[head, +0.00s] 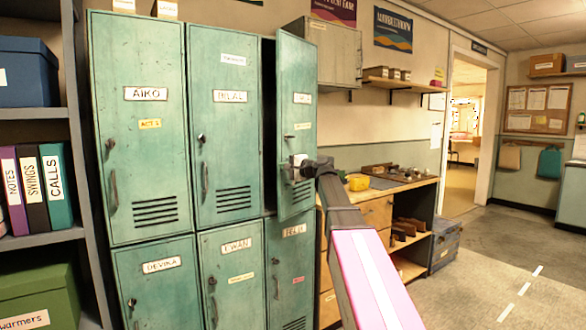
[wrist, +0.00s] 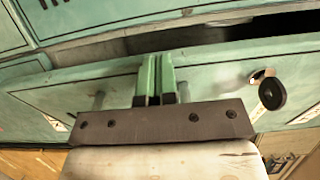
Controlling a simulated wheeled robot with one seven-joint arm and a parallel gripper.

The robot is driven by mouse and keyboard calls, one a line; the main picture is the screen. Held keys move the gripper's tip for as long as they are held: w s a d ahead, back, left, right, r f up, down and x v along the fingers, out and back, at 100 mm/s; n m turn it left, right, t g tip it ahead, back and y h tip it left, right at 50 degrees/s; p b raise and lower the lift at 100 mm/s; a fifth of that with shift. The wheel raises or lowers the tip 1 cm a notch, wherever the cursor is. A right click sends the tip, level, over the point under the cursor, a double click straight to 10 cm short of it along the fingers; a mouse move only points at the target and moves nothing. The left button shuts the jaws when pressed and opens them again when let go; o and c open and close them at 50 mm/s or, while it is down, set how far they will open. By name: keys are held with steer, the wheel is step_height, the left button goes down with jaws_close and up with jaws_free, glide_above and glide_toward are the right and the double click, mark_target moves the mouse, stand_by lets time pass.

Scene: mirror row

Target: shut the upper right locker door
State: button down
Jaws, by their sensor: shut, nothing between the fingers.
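The upper right locker door (head: 297,75) is green and stands ajar. It swings out from its right side, and a dark gap shows along its left edge. In the wrist view the door (wrist: 215,75) fills the middle, with a round dark lock piece (wrist: 272,93) on it and a dark opening above. My gripper (head: 297,168) is at the door's lower half, close to the handle. In the wrist view its green fingertips (wrist: 157,62) are together and empty, over the door face. I cannot tell whether they touch it. My gripper hides part of the door's handle area.
Closed lockers (head: 222,125) stand to the left, and a closed lower right locker (head: 291,270) is below. A wooden workbench (head: 375,212) with items on top stands to the right of the lockers. The floor (head: 490,260) further right is clear.

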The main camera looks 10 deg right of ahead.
steer(key=w+a+m+t+h, duration=0.1)
steer(key=w+a, duration=0.4)
steer(key=shift+a+t+h, duration=0.2)
steer(key=shift+t+h, duration=0.1)
steer(key=shift+s, duration=0.1)
